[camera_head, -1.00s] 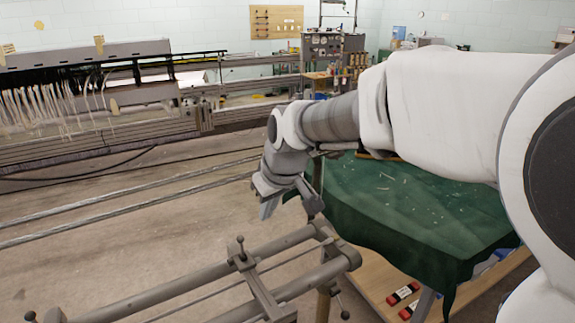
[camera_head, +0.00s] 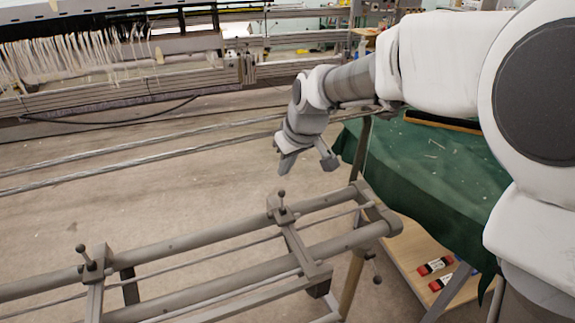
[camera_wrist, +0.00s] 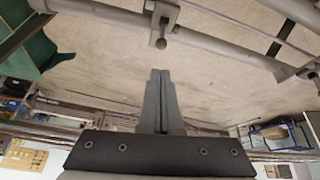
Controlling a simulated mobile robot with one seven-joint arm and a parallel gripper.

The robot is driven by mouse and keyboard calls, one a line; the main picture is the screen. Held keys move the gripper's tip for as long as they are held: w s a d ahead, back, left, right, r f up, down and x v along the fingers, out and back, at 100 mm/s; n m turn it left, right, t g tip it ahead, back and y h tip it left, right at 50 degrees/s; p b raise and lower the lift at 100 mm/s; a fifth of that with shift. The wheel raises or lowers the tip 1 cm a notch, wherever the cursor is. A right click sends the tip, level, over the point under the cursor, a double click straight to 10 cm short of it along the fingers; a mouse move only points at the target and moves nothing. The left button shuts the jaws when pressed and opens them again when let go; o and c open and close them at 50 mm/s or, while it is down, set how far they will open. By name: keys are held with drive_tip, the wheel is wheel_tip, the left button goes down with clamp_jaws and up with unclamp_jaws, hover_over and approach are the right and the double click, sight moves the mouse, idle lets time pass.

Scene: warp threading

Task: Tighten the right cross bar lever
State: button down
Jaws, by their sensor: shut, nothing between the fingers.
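The right cross bar lever (camera_head: 281,195) is a small grey ball-ended handle. It stands upright on a clamp block at the far end of the right cross bar (camera_head: 298,245), on a frame of grey tubes. In the wrist view the lever (camera_wrist: 161,41) is straight beyond my fingertips, with a gap. My gripper (camera_head: 286,168) points down above and behind the lever, apart from it. In the wrist view its fingers (camera_wrist: 160,74) are together, with nothing between them. The left cross bar lever (camera_head: 82,252) stands tilted on its own clamp at the left.
A table with a green cloth (camera_head: 425,165) stands right of the frame, with a wooden shelf (camera_head: 415,262) below. Two long rails (camera_head: 130,163) run behind the frame. The loom with white threads (camera_head: 90,60) is at the back left. The floor between is bare.

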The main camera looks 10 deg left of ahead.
hover_over(282, 203)
drive_tip(key=w+a, duration=0.1)
drive_tip(key=w, duration=0.1)
drive_tip(key=f, duration=0.7)
drive_tip(key=shift+s+a+b, duration=0.15)
drive_tip(key=shift+s+b, duration=0.05)
drive_tip(key=shift+b, duration=0.2)
drive_tip(key=shift+s+b, duration=0.1)
drive_tip(key=shift+b, duration=0.4)
drive_tip(key=shift+s+t, duration=0.1)
drive_tip(key=shift+t, duration=0.2)
